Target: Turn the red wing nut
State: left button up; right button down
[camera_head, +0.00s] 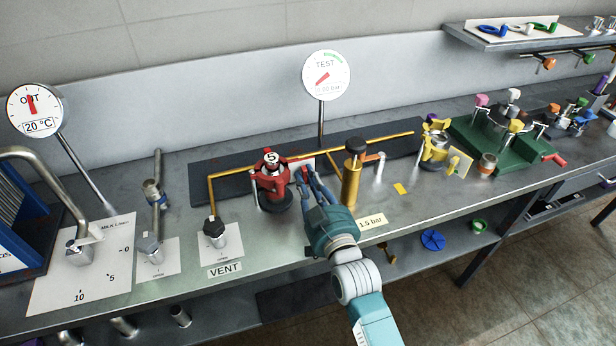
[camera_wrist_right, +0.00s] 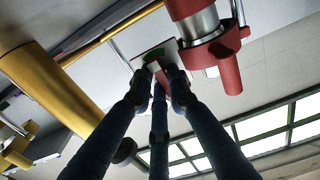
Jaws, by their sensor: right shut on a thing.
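The red wing nut (camera_wrist_right: 157,72) shows as a small red piece between my right fingertips in the right wrist view, in front of a white plate with a green patch (camera_wrist_right: 155,54). My fingers hide most of it. My right gripper (camera_wrist_right: 162,75) is shut on it. In the head view my right gripper (camera_head: 304,178) reaches the right side of the red clamp (camera_head: 268,184), which has a "5" disc (camera_head: 271,157) on top. The red clamp also shows in the right wrist view (camera_wrist_right: 213,48), around a steel cylinder. My left gripper is not in view.
A yellow post (camera_head: 351,182) with a dark knob stands close to the right of my right gripper. Yellow pipes (camera_head: 245,170) run behind. The TEST gauge (camera_head: 326,76) stands at the back. The VENT valve (camera_head: 215,230) is to the left. Bench space in front is mostly clear.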

dwell(0.4)
jog(key=c, duration=1.7)
grip_release()
jog(key=shift+o, duration=0.2)
jog(key=v, duration=0.8)
jog(key=shift+s, duration=0.1)
